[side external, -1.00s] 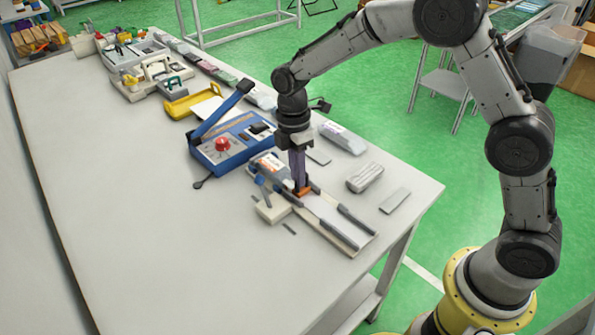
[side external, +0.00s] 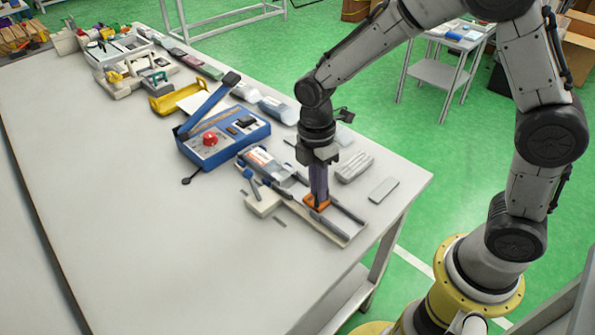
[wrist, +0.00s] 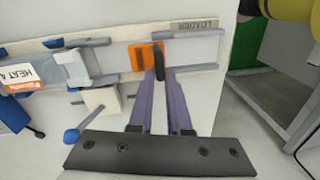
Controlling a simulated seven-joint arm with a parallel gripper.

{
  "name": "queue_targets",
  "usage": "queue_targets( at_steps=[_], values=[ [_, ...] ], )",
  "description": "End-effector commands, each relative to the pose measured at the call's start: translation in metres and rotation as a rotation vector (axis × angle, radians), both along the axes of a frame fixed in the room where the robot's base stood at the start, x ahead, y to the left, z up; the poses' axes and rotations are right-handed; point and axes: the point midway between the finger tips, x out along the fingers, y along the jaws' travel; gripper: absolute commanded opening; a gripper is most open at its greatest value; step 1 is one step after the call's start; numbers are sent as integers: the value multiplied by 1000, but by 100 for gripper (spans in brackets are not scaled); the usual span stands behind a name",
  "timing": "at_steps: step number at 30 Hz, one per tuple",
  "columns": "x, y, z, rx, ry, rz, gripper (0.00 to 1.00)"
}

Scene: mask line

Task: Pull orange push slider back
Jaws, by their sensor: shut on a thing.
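The orange push slider (side external: 317,203) sits on the white loader track (side external: 335,232), between its dark side rails. In the wrist view the orange slider (wrist: 146,57) lies at the middle of the track, beside the word LOADER. My gripper (side external: 318,196) points down at the slider, and its purple fingers (wrist: 160,72) are shut on the slider's dark upright tab.
A blue machine (side external: 225,138) with a red knob and raised lever stands behind the track. A grey moulded piece (side external: 354,167) and a flat grey plate (side external: 383,190) lie to the right. The table's left side is clear.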

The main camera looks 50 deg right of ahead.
Motion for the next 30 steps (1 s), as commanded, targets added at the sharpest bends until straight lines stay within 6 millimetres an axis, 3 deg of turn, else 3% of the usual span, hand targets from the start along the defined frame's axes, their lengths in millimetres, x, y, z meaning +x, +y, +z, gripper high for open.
queue_targets(
  at_steps=[3, 9, 24, 25, 30],
  values=[
    [-26, 0, 2, 0, -5, 0, 0],
    [-56, 0, 2, 0, -5, 0, 0],
    [-70, 0, 2, 1, 3, -3, 0],
    [-70, 0, 2, 1, 3, -3, 18],
    [-69, 0, 1, 1, 2, -2, 46]
  ],
)
